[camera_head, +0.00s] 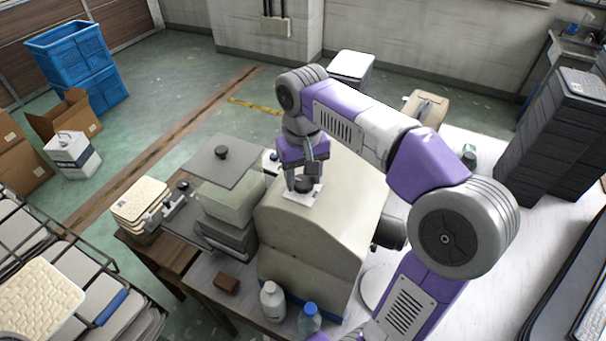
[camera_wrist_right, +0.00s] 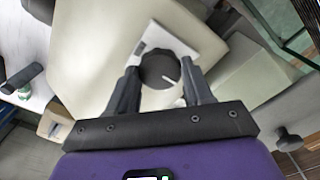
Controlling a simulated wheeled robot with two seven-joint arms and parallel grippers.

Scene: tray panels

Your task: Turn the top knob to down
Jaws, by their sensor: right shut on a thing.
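The top knob (camera_wrist_right: 158,70) is dark and round with a white pointer line on its face. It sits on a small white plate on the sloped face of a beige housing (camera_head: 325,215). In the head view the knob (camera_head: 303,184) shows between the fingers of my right gripper (camera_head: 304,180). In the right wrist view the two fingers of my right gripper (camera_wrist_right: 160,90) stand on either side of the knob, shut on it. The pointer line slants toward the lower right in that view. My left gripper is not in view.
A grey box with a flat lid (camera_head: 222,165) stands left of the housing. A white bottle (camera_head: 272,301), a blue bottle (camera_head: 309,320) and a brown block (camera_head: 226,283) stand in front. Dark stacked trays (camera_head: 560,130) stand at the right.

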